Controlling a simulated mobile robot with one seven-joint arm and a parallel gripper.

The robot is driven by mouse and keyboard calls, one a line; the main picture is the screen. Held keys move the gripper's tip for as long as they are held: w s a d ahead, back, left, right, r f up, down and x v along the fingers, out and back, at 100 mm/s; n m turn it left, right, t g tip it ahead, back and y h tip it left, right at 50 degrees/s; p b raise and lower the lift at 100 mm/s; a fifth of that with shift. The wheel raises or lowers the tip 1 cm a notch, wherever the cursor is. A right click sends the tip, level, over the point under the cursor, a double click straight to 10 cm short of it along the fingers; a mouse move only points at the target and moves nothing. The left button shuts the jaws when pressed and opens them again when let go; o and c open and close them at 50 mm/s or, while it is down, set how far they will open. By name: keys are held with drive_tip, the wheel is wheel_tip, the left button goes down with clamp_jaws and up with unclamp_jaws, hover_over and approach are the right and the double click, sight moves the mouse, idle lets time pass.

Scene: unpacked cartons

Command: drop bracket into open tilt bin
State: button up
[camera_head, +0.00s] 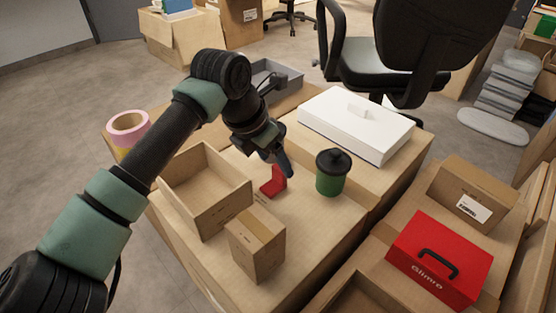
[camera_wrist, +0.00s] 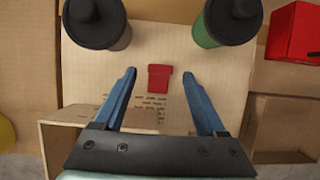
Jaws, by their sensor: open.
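The red L-shaped bracket (camera_head: 274,183) stands on the cardboard top in the middle of the head view. In the wrist view the bracket (camera_wrist: 159,78) shows between the two blue fingers. My gripper (camera_head: 284,165) points down at the bracket, close above or beside it; contact cannot be told. In the wrist view my gripper (camera_wrist: 159,76) is open, with a gap on each side of the bracket. A grey open bin (camera_head: 290,76), perhaps the tilt bin, stands behind my arm, which hides part of it.
A green canister (camera_head: 332,173) with a black lid stands right of the bracket. A second lidded canister (camera_wrist: 97,22) shows in the wrist view. An open carton (camera_head: 205,188) and a small closed carton (camera_head: 256,243) stand nearby. A white box (camera_head: 355,123) lies behind.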

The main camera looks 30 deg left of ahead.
drive_tip(key=p+v, duration=0.3)
drive_tip(key=v, duration=0.5)
drive_tip(key=shift+r, duration=0.1)
